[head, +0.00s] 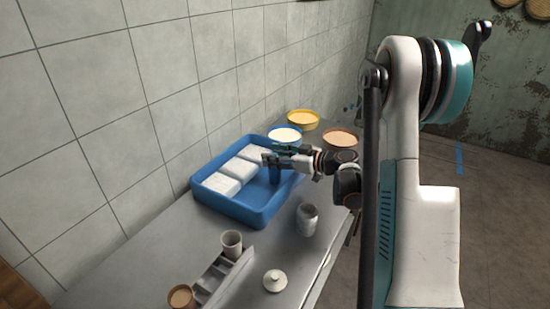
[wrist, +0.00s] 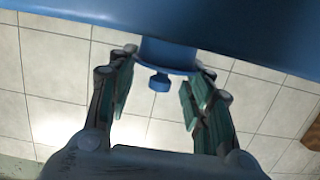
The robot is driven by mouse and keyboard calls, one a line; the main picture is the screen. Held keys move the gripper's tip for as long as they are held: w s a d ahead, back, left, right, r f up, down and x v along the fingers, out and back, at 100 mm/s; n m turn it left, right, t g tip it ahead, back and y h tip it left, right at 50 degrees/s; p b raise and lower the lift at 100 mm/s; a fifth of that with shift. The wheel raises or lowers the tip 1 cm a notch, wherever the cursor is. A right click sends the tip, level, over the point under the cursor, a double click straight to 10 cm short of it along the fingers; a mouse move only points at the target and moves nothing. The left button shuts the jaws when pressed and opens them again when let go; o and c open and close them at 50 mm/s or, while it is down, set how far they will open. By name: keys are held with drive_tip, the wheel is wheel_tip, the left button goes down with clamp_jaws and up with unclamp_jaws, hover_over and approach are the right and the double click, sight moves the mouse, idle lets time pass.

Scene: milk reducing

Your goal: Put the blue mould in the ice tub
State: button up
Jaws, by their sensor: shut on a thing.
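The blue mould (head: 276,175) is a narrow upright cylinder inside the blue ice tub (head: 245,219), in its open right part beside the white ice blocks (head: 240,168). My gripper (head: 274,158) reaches in from the right and is shut on the mould's upper end. In the wrist view the mould (wrist: 168,55), with a rim and small knob, shows between the fingertips, and a broad blue surface, apparently the tub, fills the top. Whether the mould's foot touches the tub floor is hard to tell.
A blue bowl of cream (head: 285,134), a yellow bowl (head: 303,119) and a brown bowl (head: 340,139) stand behind. A grey jar (head: 308,219), white lid (head: 275,281) and rack (head: 222,276) with a cup (head: 232,243) stand in front. The tiled wall is close to the tub.

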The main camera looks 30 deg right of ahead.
drive_tip(key=shift+r, duration=0.1)
drive_tip(key=o, duration=1.4)
drive_tip(key=shift+r, duration=0.1)
drive_tip(key=p+v, duration=0.2)
drive_tip(key=v, duration=1)
drive_tip(key=shift+s+p, duration=0.1)
drive_tip(key=shift+p, duration=0.2)
